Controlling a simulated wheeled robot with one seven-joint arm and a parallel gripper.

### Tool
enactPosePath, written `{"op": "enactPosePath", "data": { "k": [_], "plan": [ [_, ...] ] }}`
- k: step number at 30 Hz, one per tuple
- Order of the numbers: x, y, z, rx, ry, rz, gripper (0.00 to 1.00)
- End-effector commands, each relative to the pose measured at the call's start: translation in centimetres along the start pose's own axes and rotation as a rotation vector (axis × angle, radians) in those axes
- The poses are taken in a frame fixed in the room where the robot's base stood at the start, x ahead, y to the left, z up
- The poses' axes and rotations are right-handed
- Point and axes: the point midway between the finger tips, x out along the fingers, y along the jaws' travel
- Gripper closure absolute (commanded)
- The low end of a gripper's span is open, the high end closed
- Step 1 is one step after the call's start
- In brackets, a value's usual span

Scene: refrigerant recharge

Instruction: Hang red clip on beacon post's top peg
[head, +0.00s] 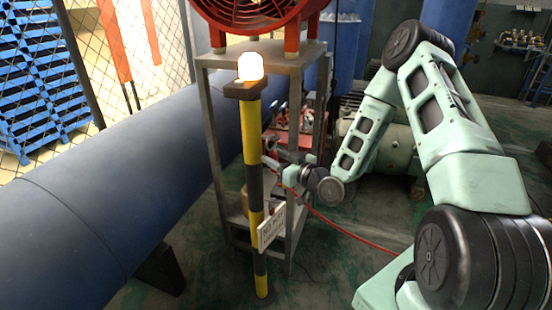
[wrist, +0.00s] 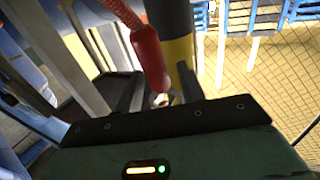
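The beacon post (head: 250,130) stands upright, banded yellow and black, with a lit beacon (head: 250,67) on a dark cap. A white sign (head: 271,226) hangs on its lower part. The post also shows in the wrist view (wrist: 181,50), just beyond the fingers. My gripper (head: 268,163) is just right of the post at mid height, partly hidden. In the wrist view the red clip (wrist: 152,62), with a red cord at its end, lies between my gripper's fingers (wrist: 160,95), which appear closed on it. I cannot make out the pegs clearly.
A grey metal frame (head: 207,130) carrying a red fan (head: 262,12) stands right behind the post. A large blue pipe (head: 110,205) runs along the left. A red hose (head: 350,232) trails to the lower right. Floor in front of the post looks clear.

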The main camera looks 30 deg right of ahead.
Motion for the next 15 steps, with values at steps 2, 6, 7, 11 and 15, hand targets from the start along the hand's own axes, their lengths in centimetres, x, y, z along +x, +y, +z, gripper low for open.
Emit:
{"op": "enactPosePath", "data": {
  "k": [2,6,7,11,15],
  "plan": [
    [0.0,0.0,0.0,0.000,0.000,0.000,0.52],
    [0.0,0.0,0.0,0.000,0.000,0.000,0.52],
    [0.0,0.0,0.0,0.000,0.000,0.000,0.52],
    [-0.2,0.0,0.1,0.000,-0.001,0.000,0.52],
    [-1.6,0.1,0.2,0.000,-0.003,0.001,0.52]
  ]
}}
